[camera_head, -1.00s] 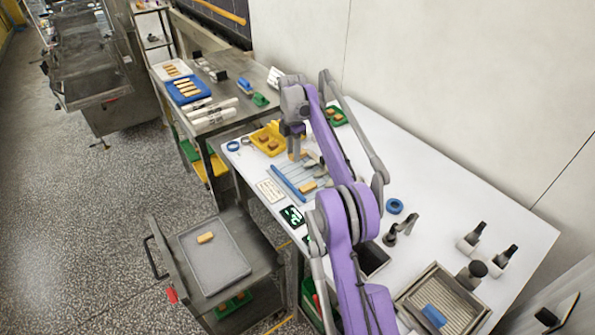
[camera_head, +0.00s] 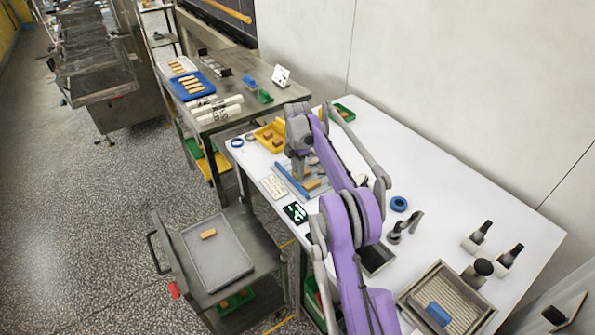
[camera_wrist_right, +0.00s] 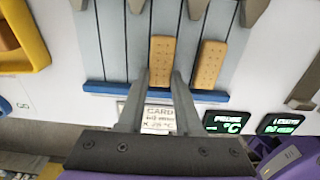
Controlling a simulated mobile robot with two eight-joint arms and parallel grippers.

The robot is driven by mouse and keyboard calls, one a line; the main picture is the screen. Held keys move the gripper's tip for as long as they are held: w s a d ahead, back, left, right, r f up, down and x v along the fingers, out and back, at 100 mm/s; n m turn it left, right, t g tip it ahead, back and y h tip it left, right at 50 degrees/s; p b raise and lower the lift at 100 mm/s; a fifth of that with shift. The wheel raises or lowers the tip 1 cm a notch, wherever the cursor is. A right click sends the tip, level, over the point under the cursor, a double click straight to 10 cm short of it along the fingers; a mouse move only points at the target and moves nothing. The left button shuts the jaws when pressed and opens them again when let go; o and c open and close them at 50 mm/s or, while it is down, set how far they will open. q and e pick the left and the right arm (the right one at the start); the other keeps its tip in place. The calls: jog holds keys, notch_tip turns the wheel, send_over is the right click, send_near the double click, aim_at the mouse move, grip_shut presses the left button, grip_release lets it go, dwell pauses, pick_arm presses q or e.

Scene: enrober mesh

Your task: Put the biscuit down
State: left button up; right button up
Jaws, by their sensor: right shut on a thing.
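My right gripper (camera_wrist_right: 160,78) is shut on a tan biscuit (camera_wrist_right: 161,55), its fingers on either side of the biscuit's near end. My left gripper is not in view.
A yellow bin (camera_head: 264,128) with brown pieces stands behind the board. A printed card (camera_head: 274,187) and dark displays with green digits (camera_head: 295,213) lie in front. A blue tape ring (camera_head: 399,204) lies to the right. A grey tray (camera_head: 232,266) with one biscuit is on the lower cart.

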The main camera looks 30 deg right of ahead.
jog(key=shift+f, duration=0.2)
jog(key=o, duration=1)
jog(key=shift+r, duration=0.1)
